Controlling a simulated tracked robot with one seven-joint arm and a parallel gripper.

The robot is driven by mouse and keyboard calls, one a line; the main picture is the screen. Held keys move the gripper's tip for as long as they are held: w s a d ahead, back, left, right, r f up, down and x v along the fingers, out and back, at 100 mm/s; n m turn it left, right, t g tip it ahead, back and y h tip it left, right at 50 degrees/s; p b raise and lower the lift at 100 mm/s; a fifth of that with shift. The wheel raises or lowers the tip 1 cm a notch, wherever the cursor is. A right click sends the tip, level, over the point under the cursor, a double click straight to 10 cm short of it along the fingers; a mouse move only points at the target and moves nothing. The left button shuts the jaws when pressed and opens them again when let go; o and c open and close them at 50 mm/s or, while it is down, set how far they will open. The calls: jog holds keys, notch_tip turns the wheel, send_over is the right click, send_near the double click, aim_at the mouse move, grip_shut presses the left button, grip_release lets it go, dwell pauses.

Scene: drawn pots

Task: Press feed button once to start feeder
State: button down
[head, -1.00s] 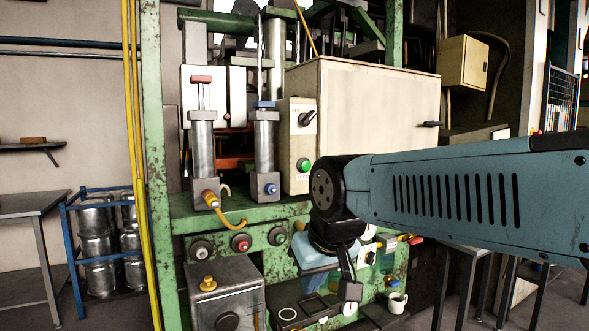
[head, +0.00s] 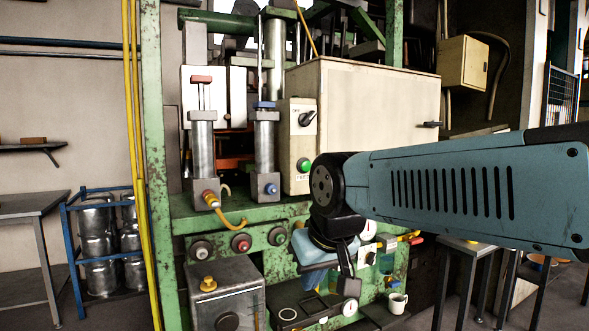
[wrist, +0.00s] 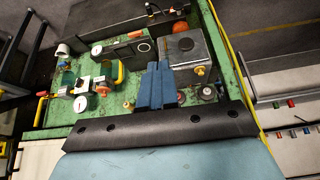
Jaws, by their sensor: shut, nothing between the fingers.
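A round green button (head: 304,165) sits low on the front of a narrow beige control box (head: 301,125). A small label is under it and a black lever switch (head: 307,118) is above it. My blue arm reaches in from the right in the head view, and its black joint is just right of and below the button. My gripper (wrist: 160,66) shows in the wrist view as dark blue fingers, shut together and empty, over the green machine bed. It is not touching the button, which I cannot make out in the wrist view.
A large beige cabinet (head: 365,95) stands right of the control box. Two upright cylinders, one with a blue fitting (head: 270,188), stand to its left. A white mug (head: 397,303) sits low on the right.

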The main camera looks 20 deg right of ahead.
aim_at(306, 166)
jog(key=w+d+r+m+t, duration=0.1)
jog(key=w+d+r+m, duration=0.3)
jog(key=w+d, duration=0.6)
jog(key=w+d+r+m+t, duration=0.2)
jog(key=w+d+r, duration=0.7)
jog(key=w, duration=0.8)
jog(key=shift+w+d+m, duration=0.2)
jog(key=shift+d+m, duration=0.3)
jog(key=shift+m, duration=0.4)
jog(key=shift+w, duration=0.1)
jog(key=shift+w+a, duration=0.15)
jog(key=shift+w, duration=2)
jog(key=shift+w+a, duration=0.15)
jog(key=shift+w, duration=2)
jog(key=shift+w, duration=0.2)
jog(key=shift+w, duration=0.2)
